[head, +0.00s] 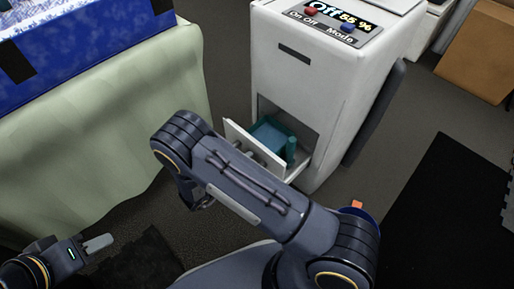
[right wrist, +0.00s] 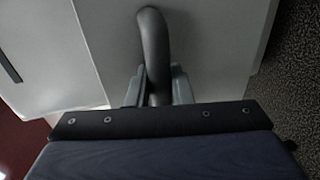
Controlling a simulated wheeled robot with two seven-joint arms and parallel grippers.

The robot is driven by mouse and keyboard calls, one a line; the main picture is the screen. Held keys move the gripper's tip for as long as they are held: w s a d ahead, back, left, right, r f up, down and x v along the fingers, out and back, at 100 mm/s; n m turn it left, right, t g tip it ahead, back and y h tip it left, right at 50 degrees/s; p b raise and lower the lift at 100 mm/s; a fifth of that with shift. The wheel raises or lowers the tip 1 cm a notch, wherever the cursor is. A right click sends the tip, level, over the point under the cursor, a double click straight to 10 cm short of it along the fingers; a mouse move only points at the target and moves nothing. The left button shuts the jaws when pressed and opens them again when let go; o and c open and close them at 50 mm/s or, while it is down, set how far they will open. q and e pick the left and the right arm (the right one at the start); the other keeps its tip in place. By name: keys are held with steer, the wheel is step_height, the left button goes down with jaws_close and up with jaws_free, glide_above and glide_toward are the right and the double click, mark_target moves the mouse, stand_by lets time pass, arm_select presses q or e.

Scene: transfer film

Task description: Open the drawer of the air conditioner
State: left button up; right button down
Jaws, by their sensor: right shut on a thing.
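The grey curved drawer handle (right wrist: 153,50) shows in the right wrist view. My right gripper (right wrist: 158,92) is shut on this handle; my right arm mostly hides it in the head view. My left gripper (head: 98,243) is at the lower left, away from the drawer; its opening is unclear.
A table with a pale green cloth (head: 130,130) and a blue box (head: 85,45) stands at the left. Cardboard boxes (head: 480,50) are at the upper right. A black mat (head: 440,210) lies on the right floor.

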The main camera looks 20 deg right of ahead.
steer(key=shift+f+v, duration=0.15)
steer(key=shift+v, duration=0.55)
steer(key=shift+f+v, duration=0.15)
steer(key=shift+v, duration=0.55)
steer(key=c, duration=1.3)
jaws_free()
steer(key=p+v, duration=0.2)
steer(key=v, duration=0.6)
